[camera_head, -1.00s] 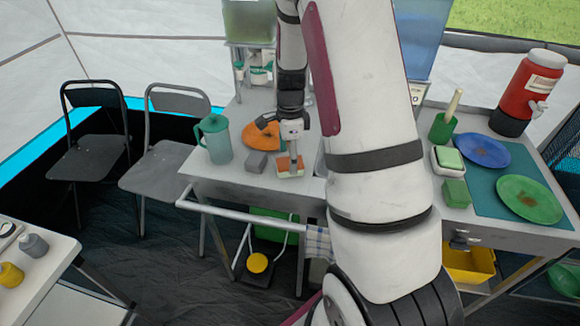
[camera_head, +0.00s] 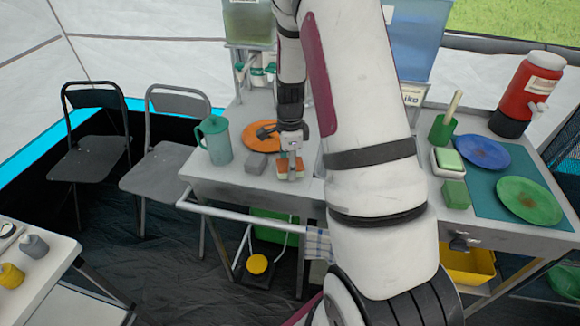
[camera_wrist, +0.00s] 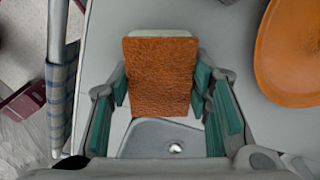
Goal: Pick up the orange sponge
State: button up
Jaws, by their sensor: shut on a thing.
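The orange sponge (camera_head: 284,174) sits at the front of the grey counter in the head view, with a paler layer showing at its edge. In the wrist view the sponge (camera_wrist: 160,75) is upright in the frame, its rough orange face toward me and a pale edge at the top. My gripper (camera_head: 291,168) comes down on it from above. In the wrist view the green-padded fingers of my gripper (camera_wrist: 160,92) press on the sponge's left and right sides. Whether the sponge's underside touches the counter cannot be told.
A grey block (camera_head: 256,163) lies close left of the sponge. An orange plate (camera_head: 263,134) is behind, and a teal pitcher (camera_head: 216,141) stands farther left. A sink basin (camera_wrist: 165,140) shows in the wrist view. A checked towel (camera_head: 319,241) hangs on the front rail.

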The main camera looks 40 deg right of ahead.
jog(key=shift+r, duration=0.6)
notch_tip(320, 180, up, 2)
jog(key=shift+r, duration=0.1)
jog(key=shift+s+a+r, duration=0.15)
jog(key=shift+s+a, duration=0.1)
jog(key=shift+s, duration=0.4)
jog(key=s+a+r, duration=0.1)
jog(key=s+a, duration=0.3)
jog(key=s, duration=1)
jog(key=shift+r, duration=0.15)
jog(key=shift+o, duration=0.2)
